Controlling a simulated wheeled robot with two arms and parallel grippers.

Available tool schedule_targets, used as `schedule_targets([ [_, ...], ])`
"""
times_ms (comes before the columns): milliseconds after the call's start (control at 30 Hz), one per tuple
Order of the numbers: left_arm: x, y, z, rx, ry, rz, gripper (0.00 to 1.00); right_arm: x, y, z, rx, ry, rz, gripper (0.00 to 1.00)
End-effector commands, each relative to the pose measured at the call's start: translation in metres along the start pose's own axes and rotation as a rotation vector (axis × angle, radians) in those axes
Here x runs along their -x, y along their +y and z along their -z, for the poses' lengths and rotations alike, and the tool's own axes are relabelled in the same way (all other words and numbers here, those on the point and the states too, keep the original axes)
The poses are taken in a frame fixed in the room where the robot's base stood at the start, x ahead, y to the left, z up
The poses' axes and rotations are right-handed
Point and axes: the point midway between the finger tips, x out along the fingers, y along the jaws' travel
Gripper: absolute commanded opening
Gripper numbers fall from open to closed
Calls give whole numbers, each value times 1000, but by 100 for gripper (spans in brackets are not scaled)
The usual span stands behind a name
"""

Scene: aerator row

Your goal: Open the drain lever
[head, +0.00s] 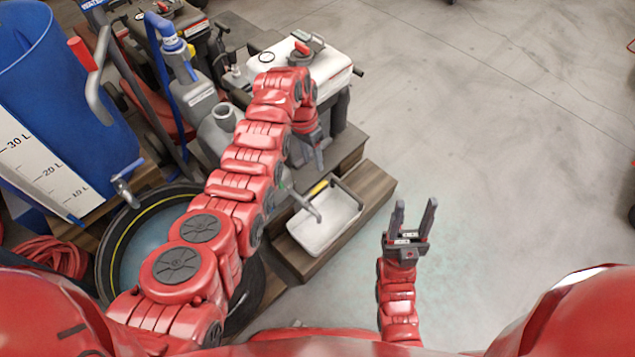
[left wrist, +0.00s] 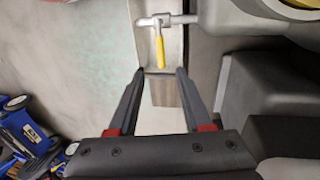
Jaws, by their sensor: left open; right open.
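The drain lever (left wrist: 159,50) is a yellow handle on a grey metal tap (left wrist: 178,20), near the top middle of the left wrist view. A yellow bar, probably this lever, shows in the head view (head: 318,188), just above the white tray (head: 325,240). The tap's spout (head: 310,208) hangs over the tray. My left gripper (left wrist: 160,71) is open, and the lever appears between and beyond its fingertips, with no clear contact. In the head view the left gripper (head: 319,158) points down close to the lever. My right gripper (head: 416,204) is open and empty over bare floor.
A white-topped machine (head: 325,68) stands behind my left arm. The tray rests on a wooden step (head: 375,195). A blue barrel (head: 65,110) with its own tap (head: 123,182) and a black round tub (head: 108,265) are at left. The floor at right is clear.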

Motion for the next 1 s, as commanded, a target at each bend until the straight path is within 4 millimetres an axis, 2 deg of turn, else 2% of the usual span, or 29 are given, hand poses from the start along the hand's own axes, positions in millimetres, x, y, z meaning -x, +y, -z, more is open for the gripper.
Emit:
schedule_targets([
  [33, -16, 0, -1, 0, -3, -2, 49, 6, 0, -1, 0, 0, 0, 50],
  [200, -56, 0, -1, 0, -4, -2, 49, 17, -1, -3, 0, 0, 0, 50],
  [400, -90, -1, 0, 0, -1, 0, 49, 31, -2, -5, 1, 2, 2, 50],
  [600, -101, -1, 2, -1, 5, 3, 49, 35, -2, -5, 2, 4, 5, 50],
  [867, -102, -1, 2, 0, 4, 3, 49, 34, -2, -5, 2, 4, 6, 50],
  [1000, -102, -1, 1, 0, 4, 3, 28, 34, -2, -5, 2, 4, 6, 50],
])
